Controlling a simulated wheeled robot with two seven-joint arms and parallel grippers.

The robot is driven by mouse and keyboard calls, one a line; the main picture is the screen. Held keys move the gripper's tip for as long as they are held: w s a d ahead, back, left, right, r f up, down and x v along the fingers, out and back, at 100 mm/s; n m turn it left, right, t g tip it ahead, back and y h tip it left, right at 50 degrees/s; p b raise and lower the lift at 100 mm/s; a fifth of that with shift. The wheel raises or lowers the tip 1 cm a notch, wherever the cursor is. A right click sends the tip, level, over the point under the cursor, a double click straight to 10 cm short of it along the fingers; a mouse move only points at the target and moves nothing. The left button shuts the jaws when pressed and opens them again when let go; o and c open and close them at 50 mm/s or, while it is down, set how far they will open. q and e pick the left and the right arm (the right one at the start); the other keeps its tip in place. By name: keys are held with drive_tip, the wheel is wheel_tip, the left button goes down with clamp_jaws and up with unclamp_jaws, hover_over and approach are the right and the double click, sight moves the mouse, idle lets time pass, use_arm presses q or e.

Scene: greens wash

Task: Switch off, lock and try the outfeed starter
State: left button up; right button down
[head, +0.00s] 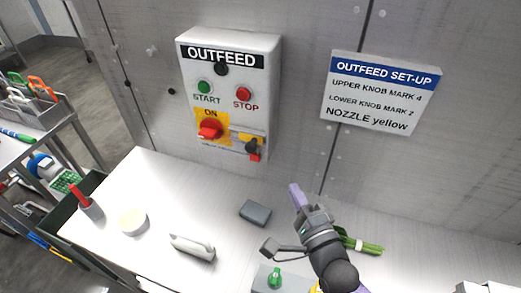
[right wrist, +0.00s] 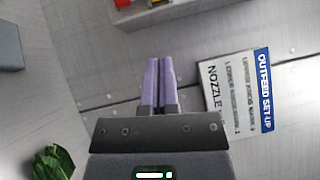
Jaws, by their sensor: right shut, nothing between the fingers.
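The outfeed starter (head: 226,110) is a pale box on the back wall, labelled OUTFEED. It carries a black round part (head: 221,69), a green START button (head: 204,87) and a red STOP button (head: 243,94). Below, a red rotary handle (head: 210,129) sits on a yellow plate marked ON. A black part with a red piece (head: 253,150) is at the box's lower right; I cannot tell whether it is a lock. My right gripper (head: 294,188), purple-fingered, is shut and empty, below and right of the starter, apart from it. Its fingers also show in the right wrist view (right wrist: 158,62). My left gripper is out of view.
An OUTFEED SET-UP sign (head: 380,92) is on the wall at right. The counter holds a grey block (head: 255,212), a white handled item (head: 192,247), a cream disc (head: 133,221), a red-topped item (head: 83,201), green stalks (head: 362,245) and a green-knobbed box (head: 275,279).

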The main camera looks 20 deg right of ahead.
sight(237, 135)
drive_tip(key=w+a, duration=0.1)
drive_tip(key=w, duration=0.2)
drive_tip(key=w+a+r, duration=0.1)
drive_tip(key=w, duration=0.2)
drive_tip(key=w+a, duration=0.1)
drive_tip(key=w, duration=0.2)
drive_tip(key=shift+w+a+r, duration=0.2)
drive_tip(key=shift+w+a, duration=0.1)
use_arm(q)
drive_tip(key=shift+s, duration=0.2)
use_arm(e)
drive_tip(key=shift+w+a, duration=0.15)
drive_tip(key=shift+a, duration=0.05)
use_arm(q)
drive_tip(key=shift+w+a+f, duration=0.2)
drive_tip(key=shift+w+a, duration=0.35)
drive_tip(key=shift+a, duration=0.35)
use_arm(e)
drive_tip(key=w+a, duration=0.2)
drive_tip(key=a, duration=0.1)
drive_tip(key=shift+w+a+r, duration=0.1)
drive_tip(key=shift+w+a, duration=0.05)
